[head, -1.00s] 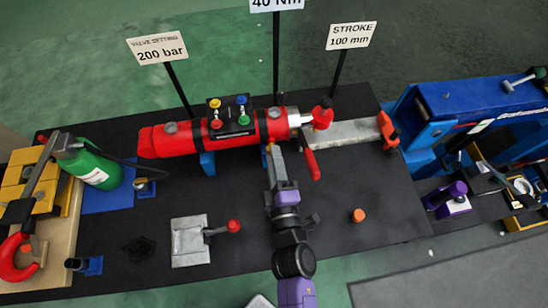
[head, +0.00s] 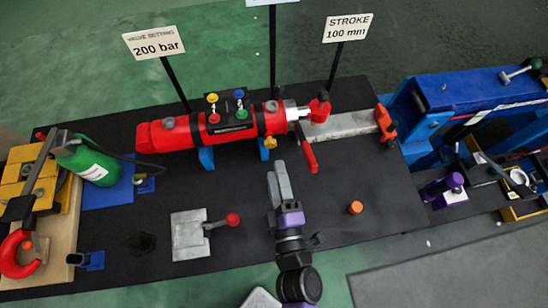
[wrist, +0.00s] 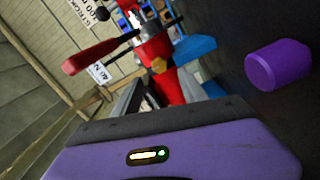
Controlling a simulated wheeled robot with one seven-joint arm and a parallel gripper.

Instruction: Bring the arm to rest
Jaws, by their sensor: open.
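My gripper (head: 277,170) is over the middle of the black bench top (head: 345,190) in the head view. Its grey jaws point toward the red hydraulic cylinder (head: 185,133), with a gap between them and the cylinder. I see nothing held. In the wrist view my purple gripper body fills the bottom, and the red cylinder (wrist: 155,50) shows beyond it. A red lever (head: 308,150) hangs from the cylinder's rod end, and a yellow knob (head: 268,146) sits under its body.
A grey plate with a red-knobbed lever (head: 190,236) lies left of my arm. An orange cap (head: 355,207) stands to the right. A green bottle (head: 92,163) and yellow blocks are at far left, a blue frame (head: 480,100) at far right. Sign posts stand behind.

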